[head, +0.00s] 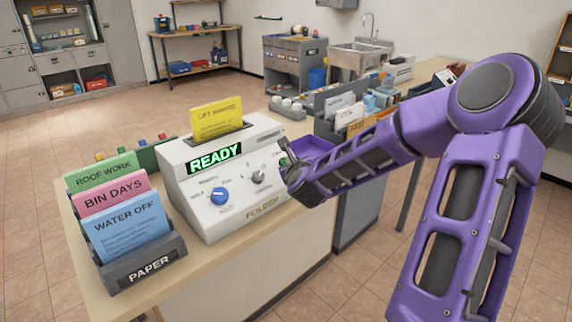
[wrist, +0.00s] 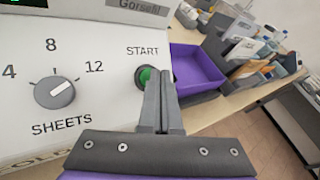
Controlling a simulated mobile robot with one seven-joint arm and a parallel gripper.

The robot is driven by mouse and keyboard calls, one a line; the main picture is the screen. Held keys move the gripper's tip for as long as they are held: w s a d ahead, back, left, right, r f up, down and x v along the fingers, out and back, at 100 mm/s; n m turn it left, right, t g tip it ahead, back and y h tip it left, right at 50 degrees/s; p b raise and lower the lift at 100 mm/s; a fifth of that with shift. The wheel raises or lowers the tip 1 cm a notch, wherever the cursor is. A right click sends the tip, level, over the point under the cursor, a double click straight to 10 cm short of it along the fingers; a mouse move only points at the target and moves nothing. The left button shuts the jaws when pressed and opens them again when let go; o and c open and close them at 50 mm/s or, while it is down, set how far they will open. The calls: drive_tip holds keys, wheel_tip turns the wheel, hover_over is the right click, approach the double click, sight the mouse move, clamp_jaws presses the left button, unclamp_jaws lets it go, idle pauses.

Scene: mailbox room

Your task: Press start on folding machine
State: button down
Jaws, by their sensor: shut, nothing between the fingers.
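The white folding machine (head: 225,180) stands on the counter with READY in green on its display (head: 214,158). A yellow sheet (head: 217,118) stands in its top slot. In the wrist view, the round green START button (wrist: 144,76) is partly hidden behind my fingers. My gripper (wrist: 158,75) is shut and empty, its fingertips right at the button; I cannot tell whether they touch it. In the head view my gripper (head: 287,166) is at the machine's right front, covering the button. The grey SHEETS knob (wrist: 55,92) is left of the button.
A paper rack (head: 150,262) with green, pink and blue sheets stands left of the machine. A purple tray (wrist: 197,68) is right of it. Beyond are holders with envelopes (head: 340,103). A blue knob (head: 219,196) is on the machine's front.

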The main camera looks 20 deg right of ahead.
drive_tip(key=shift+w+f+b, duration=0.2)
drive_tip(key=shift+f+b, duration=0.15)
idle(0.6)
drive_tip(key=shift+r, duration=0.1)
drive_tip(key=shift+s+d+r+p, duration=0.1)
drive_tip(key=shift+s+r+p, duration=0.35)
drive_tip(key=shift+r+p, duration=0.2)
drive_tip(key=shift+s+d+r+p, duration=0.15)
drive_tip(key=shift+s+r+p, duration=0.3)
drive_tip(key=shift+r+p, duration=0.25)
drive_tip(key=shift+s+d+r+p, duration=0.2)
drive_tip(key=shift+s+r+p, duration=0.2)
drive_tip(key=shift+r+p, duration=0.3)
drive_tip(key=shift+s+d+r+p, duration=0.15)
drive_tip(key=shift+s+r+p, duration=0.3)
drive_tip(key=shift+r+p, duration=0.2)
